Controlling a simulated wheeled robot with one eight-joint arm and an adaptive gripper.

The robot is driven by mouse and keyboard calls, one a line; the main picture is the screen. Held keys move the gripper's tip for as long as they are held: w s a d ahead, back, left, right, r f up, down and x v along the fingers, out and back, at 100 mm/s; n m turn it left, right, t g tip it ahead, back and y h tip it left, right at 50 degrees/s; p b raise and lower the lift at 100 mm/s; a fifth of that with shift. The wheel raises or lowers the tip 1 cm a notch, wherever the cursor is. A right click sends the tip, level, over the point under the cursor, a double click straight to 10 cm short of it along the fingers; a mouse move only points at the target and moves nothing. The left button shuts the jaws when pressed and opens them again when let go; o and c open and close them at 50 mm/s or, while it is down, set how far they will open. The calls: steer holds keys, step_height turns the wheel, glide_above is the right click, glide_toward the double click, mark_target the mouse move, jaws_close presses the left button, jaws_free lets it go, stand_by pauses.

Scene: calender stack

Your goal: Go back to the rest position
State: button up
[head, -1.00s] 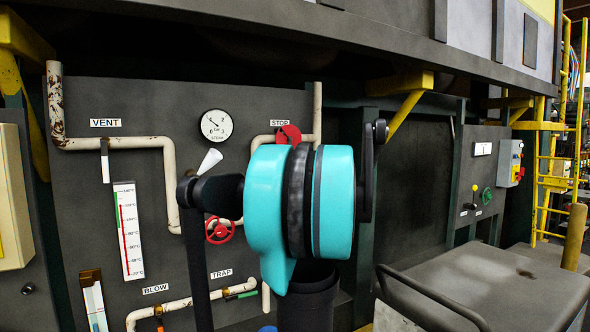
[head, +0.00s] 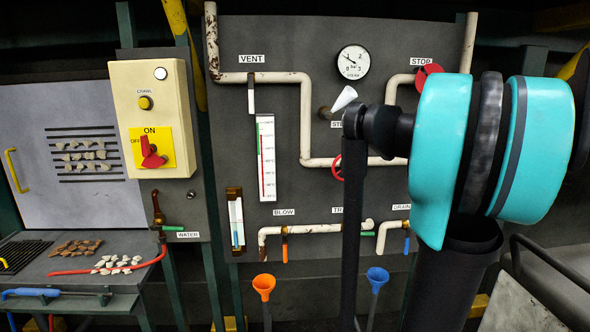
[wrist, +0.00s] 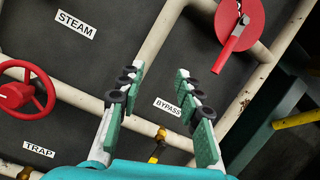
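My gripper (wrist: 156,90) shows in the wrist view with its two green-padded fingers apart and nothing between them. It faces the dark pipe panel, with the BYPASS label (wrist: 168,106) seen between the fingers. In the head view my teal arm covers the right part of the panel (head: 290,110), and the gripper itself is hidden. The red STOP handle (head: 428,76) shows at the arm's upper left; a red handled disc (wrist: 240,30) is at the upper right in the wrist view.
A red handwheel (wrist: 28,92) and white pipes are near the gripper in the wrist view. In the head view, a beige switch box (head: 150,110) hangs at left above a bench (head: 75,270) with small pieces. Orange (head: 264,284) and blue (head: 377,276) funnels stand below the panel.

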steer(key=s+a+f+n+g+y, duration=0.3)
steer(key=s+a+f+n+g, duration=0.2)
steer(key=a+f+n, duration=0.6)
steer(key=s+a+f+n+g+y, duration=0.4)
steer(key=a+f+n, duration=0.4)
steer(key=a+f, duration=0.5)
steer(key=s+d+f+n+g+h, duration=0.2)
steer(key=s+f+n+g+h, duration=0.5)
steer(key=s+f+n, duration=0.5)
steer(key=s+f+g, duration=0.1)
steer(key=s+f, duration=0.5)
steer(key=s, duration=0.1)
steer(key=shift+d+f+n+h, duration=0.4)
